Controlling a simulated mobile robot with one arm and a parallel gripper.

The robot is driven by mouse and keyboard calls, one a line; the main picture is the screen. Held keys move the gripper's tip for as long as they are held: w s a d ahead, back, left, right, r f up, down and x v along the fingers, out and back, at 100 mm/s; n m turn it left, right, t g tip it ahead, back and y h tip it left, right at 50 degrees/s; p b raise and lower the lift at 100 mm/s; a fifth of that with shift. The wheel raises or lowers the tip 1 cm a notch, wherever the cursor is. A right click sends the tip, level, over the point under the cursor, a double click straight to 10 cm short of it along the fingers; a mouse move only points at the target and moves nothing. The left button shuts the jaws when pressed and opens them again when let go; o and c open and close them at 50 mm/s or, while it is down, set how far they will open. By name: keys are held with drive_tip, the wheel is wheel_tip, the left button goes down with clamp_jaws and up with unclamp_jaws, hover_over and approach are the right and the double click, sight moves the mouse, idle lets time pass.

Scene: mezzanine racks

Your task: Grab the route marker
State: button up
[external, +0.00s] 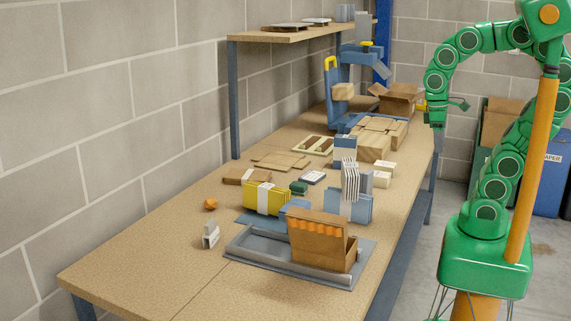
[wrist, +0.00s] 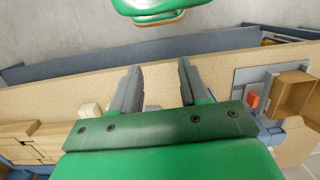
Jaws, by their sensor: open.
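No object is clearly recognisable as the route marker. A small orange piece (external: 210,204) lies on the left part of the bench in the external view, and a small grey and white clip-like piece (external: 210,236) stands nearer the front. I cannot tell whether either is the marker. My gripper (external: 437,124) is at the bench's right edge, above and well away from both. In the wrist view my gripper (wrist: 160,72) is open, with nothing between its two dark fingers and bare bench top beyond them.
The long bench (external: 130,270) holds a grey tray (external: 260,258) with an open cardboard box (external: 322,240), a yellow bundle (external: 250,197), blue folders (external: 358,207) and several cartons (external: 374,147). A shelf (external: 290,33) overhangs the back. The front left of the bench is mostly clear.

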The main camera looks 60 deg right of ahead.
sight(207, 231)
drive_tip(key=w+a+r+n+y, duration=0.2)
drive_tip(key=w+a+n+y, duration=0.15)
drive_tip(key=w+a, duration=0.85)
drive_tip(key=w+a+r+n+y, duration=0.1)
drive_tip(key=w+a+n+y, duration=0.35)
drive_tip(key=w, duration=1.35)
drive_tip(key=w+a+r+n+y, duration=0.15)
drive_tip(key=w+a+n, duration=0.35)
drive_tip(key=w+a, duration=0.85)
drive_tip(key=w+a+f+n+y, duration=0.2)
drive_tip(key=w+a+f+n, duration=0.15)
drive_tip(key=w, duration=0.35)
drive_tip(key=w+a+f+n+y, duration=0.2)
drive_tip(key=w+a+n, duration=0.15)
drive_tip(key=w, duration=0.35)
drive_tip(key=shift+g, duration=0.3)
drive_tip(key=f, duration=1.1)
drive_tip(key=a+f, duration=0.1)
drive_tip(key=f, duration=0.4)
drive_tip(key=shift+w+f, duration=0.1)
drive_tip(key=shift+f, duration=0.2)
drive_tip(key=shift+m+h, duration=0.25)
drive_tip(key=shift+m, duration=0.05)
drive_tip(key=shift+w+x, duration=0.2)
drive_tip(key=shift+x, duration=1.7)
drive_tip(key=shift+w+x, duration=0.2)
drive_tip(key=shift+x, duration=1.7)
drive_tip(key=shift+f, duration=0.1)
drive_tip(key=shift+c, duration=0.4)
clamp_jaws()
